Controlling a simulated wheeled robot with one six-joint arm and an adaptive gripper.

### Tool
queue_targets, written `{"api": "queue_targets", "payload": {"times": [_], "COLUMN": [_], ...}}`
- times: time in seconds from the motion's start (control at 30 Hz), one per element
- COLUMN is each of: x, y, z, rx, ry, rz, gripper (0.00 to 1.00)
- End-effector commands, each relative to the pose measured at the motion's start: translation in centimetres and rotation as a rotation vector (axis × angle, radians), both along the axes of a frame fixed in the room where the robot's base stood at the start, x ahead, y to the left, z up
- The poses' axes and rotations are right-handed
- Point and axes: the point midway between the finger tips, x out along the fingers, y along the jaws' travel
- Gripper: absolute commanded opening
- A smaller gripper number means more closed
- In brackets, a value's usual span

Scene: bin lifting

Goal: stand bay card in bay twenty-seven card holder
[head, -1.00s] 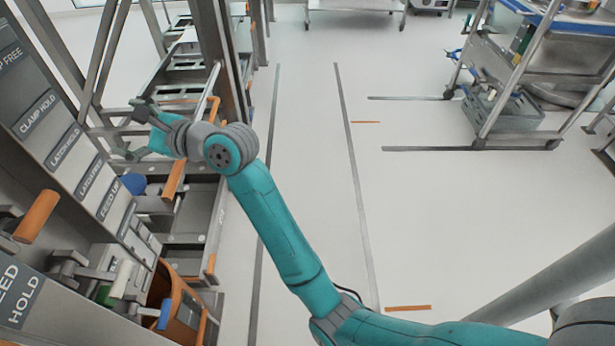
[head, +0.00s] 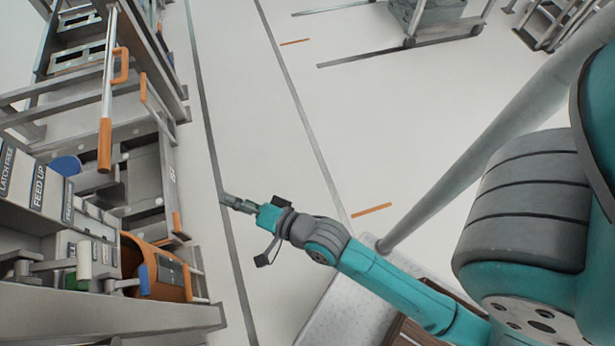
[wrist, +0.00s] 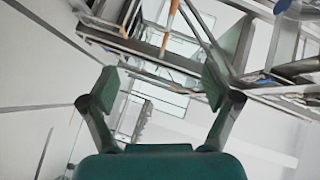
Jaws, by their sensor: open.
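My gripper (head: 236,203) is held out over the floor, to the right of the machine and apart from it. In the wrist view my gripper (wrist: 160,88) has its two fingers spread wide with nothing between them. I cannot make out a bay card in either view. No card holder that I can clearly read as bay twenty-seven shows; a small marking on a grey metal panel (head: 147,185) at the left is too small to read.
The machine at the left has a long lever with an orange grip (head: 104,146), labelled panels and an orange bin (head: 158,270). A wheeled cart (head: 440,18) stands at the top. Floor between is clear, with dark lines and an orange mark (head: 371,210).

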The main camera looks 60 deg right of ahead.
Motion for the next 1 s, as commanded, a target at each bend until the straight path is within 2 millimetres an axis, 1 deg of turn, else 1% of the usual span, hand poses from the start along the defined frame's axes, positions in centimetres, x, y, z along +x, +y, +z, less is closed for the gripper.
{"api": "queue_targets", "payload": {"times": [0.03,0.1,0.27,0.4,0.5,0.6,0.7,0.8,0.9,1.0], "x": [-2.3,-4.9,-10.8,-15.6,-18.9,-21.6,-23.7,-24.9,-25.5,-25.7], "y": [-0.4,-0.9,-1.9,-2.5,-2.8,-2.9,-2.9,-2.9,-2.9,-2.9], "z": [-0.6,-1.0,-0.9,-0.2,0.8,1.9,2.9,3.7,4.2,4.3], "rx": [-0.074,-0.186,-0.441,-0.666,-0.825,-0.97,-1.085,-1.162,-1.203,-1.215], "ry": [0.006,0.005,0.003,0.003,0.003,0.001,-0.002,-0.007,-0.011,-0.012], "rz": [0.0,0.004,0.025,0.058,0.089,0.123,0.154,0.176,0.187,0.191], "gripper": [0.88,0.88,0.88,0.88,0.88,0.88,0.88,0.88,0.88,0.88]}}
